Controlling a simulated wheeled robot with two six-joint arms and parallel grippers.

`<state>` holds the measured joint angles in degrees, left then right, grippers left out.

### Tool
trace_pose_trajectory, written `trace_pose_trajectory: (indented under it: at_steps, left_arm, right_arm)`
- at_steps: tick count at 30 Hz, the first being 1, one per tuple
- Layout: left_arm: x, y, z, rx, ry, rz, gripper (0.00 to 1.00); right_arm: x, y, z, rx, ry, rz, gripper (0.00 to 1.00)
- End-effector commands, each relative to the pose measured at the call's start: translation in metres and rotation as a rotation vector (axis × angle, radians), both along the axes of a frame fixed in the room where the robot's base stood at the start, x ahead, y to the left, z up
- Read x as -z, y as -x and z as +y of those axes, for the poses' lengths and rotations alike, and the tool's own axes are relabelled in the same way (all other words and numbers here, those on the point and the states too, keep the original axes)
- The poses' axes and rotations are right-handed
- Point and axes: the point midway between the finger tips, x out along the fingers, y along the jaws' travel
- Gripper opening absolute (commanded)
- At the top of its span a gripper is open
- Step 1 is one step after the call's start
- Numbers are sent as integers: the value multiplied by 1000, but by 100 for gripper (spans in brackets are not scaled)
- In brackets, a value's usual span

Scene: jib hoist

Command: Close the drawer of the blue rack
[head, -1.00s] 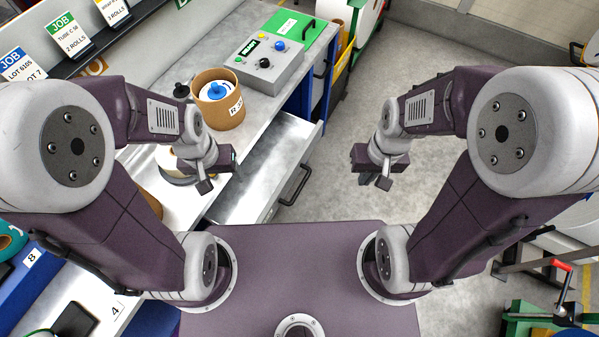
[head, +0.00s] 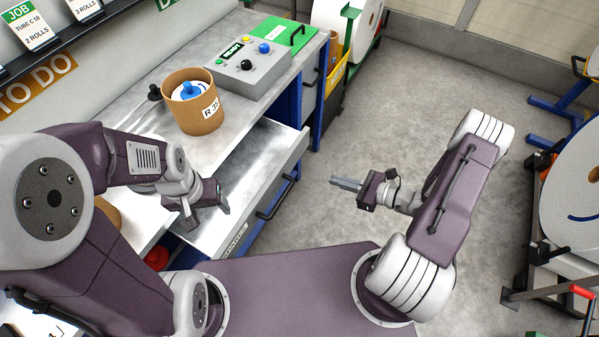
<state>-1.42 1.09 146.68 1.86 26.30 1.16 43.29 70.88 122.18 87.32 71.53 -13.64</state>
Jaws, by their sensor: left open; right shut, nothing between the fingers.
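The drawer (head: 262,165) of the blue rack (head: 290,104) stands pulled out, its inside bare where I see it. Its front carries a dark handle (head: 277,198) facing the open floor. My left gripper (head: 207,218) is open above the near part of the drawer and hides some of it. My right gripper (head: 347,184) is shut and empty over the floor, to the right of the drawer handle and apart from it, its fingers pointing left toward the drawer front.
On the worktop stand a cardboard tub (head: 196,110) with a blue-topped item and a grey control box (head: 248,70). A green mat (head: 284,32) lies behind. A large white roll (head: 575,190) stands at right. The floor between is clear.

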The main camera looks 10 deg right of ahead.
Motion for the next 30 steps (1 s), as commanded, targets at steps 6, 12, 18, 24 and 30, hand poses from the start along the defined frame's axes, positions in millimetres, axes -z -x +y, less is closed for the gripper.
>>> trace_pose_trajectory:
  at_steps: [6,12,18,24,30]
  left_arm:
    - [-3,0,0,0,0,-1,67]
    - [-6,0,0,0,0,0,67]
    - [-8,0,0,0,0,0,67]
    - [-13,0,0,0,0,0,67]
    - [-13,0,0,0,0,0,67]
  right_arm:
    - [4,-10,18,-10,-1,2,0]
    - [17,-34,52,-13,1,0,0]
    - [28,-58,84,-13,1,-2,0]
    - [28,-74,106,-10,1,0,0]
    - [28,-79,112,-8,1,0,0]
